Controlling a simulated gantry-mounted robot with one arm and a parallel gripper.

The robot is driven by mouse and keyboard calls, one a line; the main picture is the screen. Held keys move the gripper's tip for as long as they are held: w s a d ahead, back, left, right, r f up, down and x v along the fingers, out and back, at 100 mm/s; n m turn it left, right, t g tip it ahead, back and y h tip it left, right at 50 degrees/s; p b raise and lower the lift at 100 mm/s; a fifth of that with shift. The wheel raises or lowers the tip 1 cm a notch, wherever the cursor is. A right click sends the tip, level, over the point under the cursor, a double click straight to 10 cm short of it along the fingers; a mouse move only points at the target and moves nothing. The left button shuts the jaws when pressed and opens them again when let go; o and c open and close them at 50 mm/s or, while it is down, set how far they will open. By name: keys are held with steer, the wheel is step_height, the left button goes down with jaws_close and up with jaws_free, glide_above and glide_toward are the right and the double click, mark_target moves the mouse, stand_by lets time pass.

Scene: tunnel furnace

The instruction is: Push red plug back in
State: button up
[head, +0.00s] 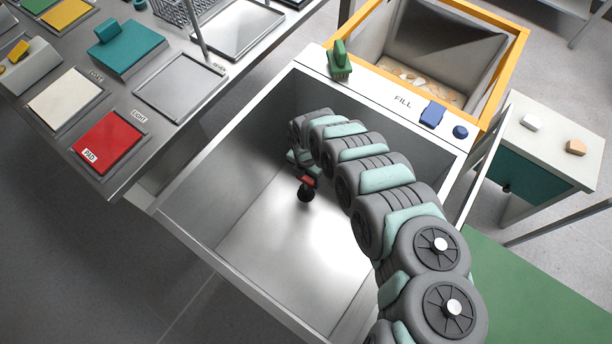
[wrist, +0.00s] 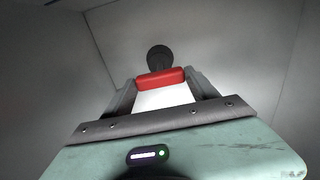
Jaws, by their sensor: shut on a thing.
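The red plug (head: 308,181) is inside the deep metal basin (head: 250,240), low down near its far end. In the wrist view the red plug (wrist: 160,78) shows as a red bar across my fingertips. My gripper (head: 303,177) is shut on it, with a finger at each side; the gripper also shows in the wrist view (wrist: 160,86). A dark round shape (wrist: 159,57) lies just beyond the red bar and shows in the head view as a black disc (head: 306,195). I cannot tell whether it is part of the plug or a drain hole.
Basin walls surround my gripper, and my arm enters over the right side. A white ledge marked FILL carries a green handle (head: 340,62) and a blue block (head: 432,114). A bench with coloured pads, including a red one (head: 107,143), stands left. The basin's near floor is clear.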

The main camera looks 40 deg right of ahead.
jaws_close()
steer(key=shift+f+b, duration=1.05)
steer(key=shift+f, duration=0.95)
steer(key=o, duration=1.3)
jaws_free()
steer(key=shift+r, duration=0.2)
step_height(320, 180, up, 10)
steer(key=p, duration=0.5)
steer(key=shift+r, duration=0.25)
